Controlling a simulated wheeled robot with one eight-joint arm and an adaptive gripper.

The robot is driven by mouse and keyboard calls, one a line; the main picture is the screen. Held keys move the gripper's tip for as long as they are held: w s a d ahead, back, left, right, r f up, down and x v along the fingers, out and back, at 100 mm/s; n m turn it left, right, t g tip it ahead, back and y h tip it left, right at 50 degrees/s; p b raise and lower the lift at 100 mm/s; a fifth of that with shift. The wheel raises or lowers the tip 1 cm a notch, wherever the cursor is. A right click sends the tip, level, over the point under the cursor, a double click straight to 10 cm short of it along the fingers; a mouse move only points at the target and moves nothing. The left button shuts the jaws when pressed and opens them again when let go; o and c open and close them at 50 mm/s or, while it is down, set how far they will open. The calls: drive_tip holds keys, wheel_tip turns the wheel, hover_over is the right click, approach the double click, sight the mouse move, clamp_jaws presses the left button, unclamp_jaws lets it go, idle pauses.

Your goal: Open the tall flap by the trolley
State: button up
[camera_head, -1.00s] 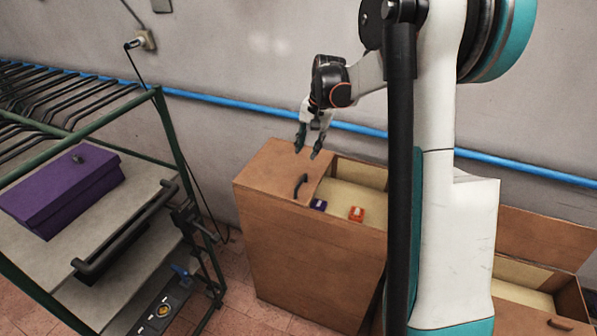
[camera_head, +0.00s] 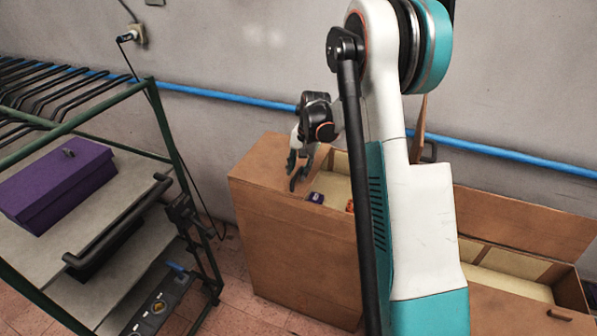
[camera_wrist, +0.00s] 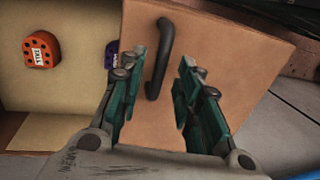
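The tall brown cabinet (camera_head: 285,235) stands just right of the trolley (camera_head: 165,115). Its flap (camera_head: 262,160) lies flat over the left part of the top. In the wrist view the flap (camera_wrist: 225,60) carries a dark bar handle (camera_wrist: 160,60); in the head view my gripper hides this handle. My gripper (camera_head: 297,173) is low over the flap. In the wrist view my gripper (camera_wrist: 162,85) is open, with one green finger on each side of the handle's lower part. I cannot tell whether either finger touches it.
An open compartment beside the flap holds an orange block (camera_wrist: 41,50) and a purple block (camera_head: 316,198). A raised panel (camera_head: 421,125) stands behind my arm. A low box (camera_head: 525,265) is at the right. A purple case (camera_head: 55,185) sits on the trolley. A blue pipe (camera_head: 230,100) crosses the wall.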

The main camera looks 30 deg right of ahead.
drive_tip(key=shift+f, duration=0.4)
drive_tip(key=shift+c, duration=0.2)
clamp_jaws()
drive_tip(key=shift+r, duration=0.1)
